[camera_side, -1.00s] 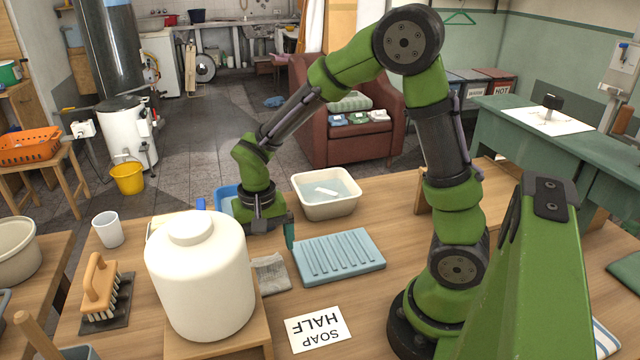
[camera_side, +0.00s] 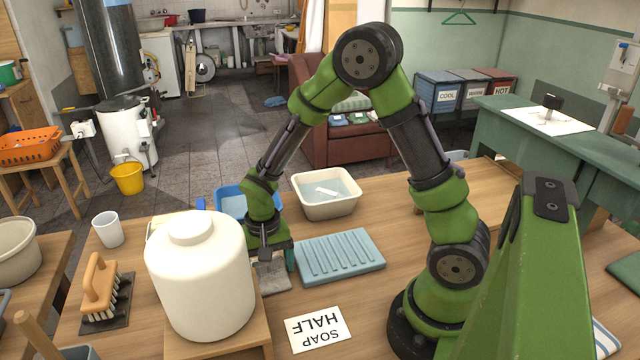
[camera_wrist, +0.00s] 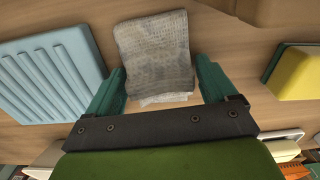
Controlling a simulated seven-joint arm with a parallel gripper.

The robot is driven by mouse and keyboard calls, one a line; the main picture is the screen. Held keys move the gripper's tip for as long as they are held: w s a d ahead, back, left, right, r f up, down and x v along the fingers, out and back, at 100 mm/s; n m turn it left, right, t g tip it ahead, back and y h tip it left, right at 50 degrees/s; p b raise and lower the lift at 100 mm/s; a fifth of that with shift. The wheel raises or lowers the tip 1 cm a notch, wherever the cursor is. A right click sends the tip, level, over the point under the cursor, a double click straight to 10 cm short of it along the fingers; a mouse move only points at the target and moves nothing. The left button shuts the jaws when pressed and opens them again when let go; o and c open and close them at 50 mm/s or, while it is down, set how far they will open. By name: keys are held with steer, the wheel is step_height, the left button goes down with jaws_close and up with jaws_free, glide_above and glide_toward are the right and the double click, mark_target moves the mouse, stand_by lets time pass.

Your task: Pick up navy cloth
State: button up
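I see no cloth that is clearly navy. A grey, worn-looking folded cloth (camera_side: 276,282) lies on the wooden table, left of the blue ribbed washboard and partly hidden by my gripper and the white jar. In the wrist view the grey cloth (camera_wrist: 155,50) lies between and beyond the two green fingers. My gripper (camera_side: 271,258) points down just above or at this cloth. In the wrist view my gripper (camera_wrist: 160,70) is open, with a finger on each side of the cloth. I cannot tell whether the fingers touch it.
The ribbed washboard (camera_side: 340,257) is close on the right. A large white jar (camera_side: 200,280) stands on a wooden block at the near left. A blue basin (camera_side: 231,203) and a cream water tub (camera_side: 327,207) are behind. A "half soap" card (camera_side: 318,329) lies in front.

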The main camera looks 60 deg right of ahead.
steer(key=c, duration=0.7)
steer(key=shift+r, duration=0.1)
steer(key=shift+c, duration=0.2)
step_height(320, 180, up, 18)
